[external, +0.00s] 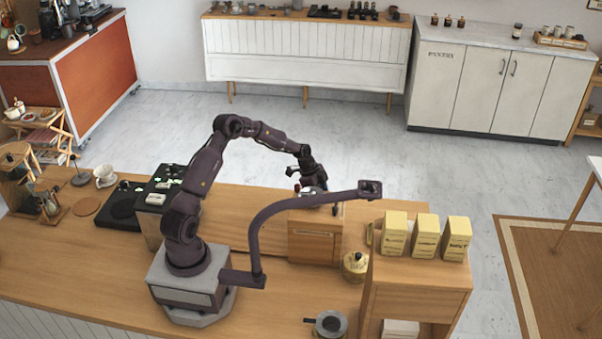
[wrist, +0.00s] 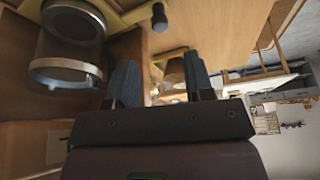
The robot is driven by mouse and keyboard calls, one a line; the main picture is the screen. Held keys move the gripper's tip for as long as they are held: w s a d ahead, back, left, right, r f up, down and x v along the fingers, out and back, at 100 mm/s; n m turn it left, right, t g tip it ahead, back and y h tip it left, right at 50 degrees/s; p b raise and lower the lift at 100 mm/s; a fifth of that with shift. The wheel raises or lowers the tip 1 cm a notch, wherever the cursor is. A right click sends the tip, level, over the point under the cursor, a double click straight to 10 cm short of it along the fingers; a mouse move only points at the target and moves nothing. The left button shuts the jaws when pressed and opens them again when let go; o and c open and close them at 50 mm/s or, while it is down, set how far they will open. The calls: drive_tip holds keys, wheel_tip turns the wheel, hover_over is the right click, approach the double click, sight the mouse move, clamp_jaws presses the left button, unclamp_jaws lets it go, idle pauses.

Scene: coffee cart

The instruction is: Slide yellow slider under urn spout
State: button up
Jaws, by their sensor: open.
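My gripper (external: 312,183) hangs over the wooden box (external: 314,246) on the counter, and the arm partly hides what is on top. In the wrist view my gripper (wrist: 161,75) is open, with two blue-grey fingers apart. A yellow strip (wrist: 133,17) with a dark round knob (wrist: 160,18) beside it shows above the fingers, possibly the yellow slider. A second yellow piece (wrist: 170,54) lies beyond and between the fingertips, above a brown rounded object (wrist: 175,72). A clear cylinder with a metal rim (wrist: 65,72) is left of the fingers. I cannot make out the urn spout for certain.
Several yellow packets (external: 425,236) stand on a wooden shelf unit (external: 418,292) at right. A gold round jar (external: 355,266) sits between box and shelf. A black machine (external: 157,188) stands left of my arm. The front left counter (external: 70,265) is clear.

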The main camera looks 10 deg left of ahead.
drive_tip(key=x, duration=0.9)
drive_tip(key=shift+d+f, duration=0.1)
drive_tip(key=shift+f, duration=0.3)
drive_tip(key=shift+c, duration=0.2)
clamp_jaws()
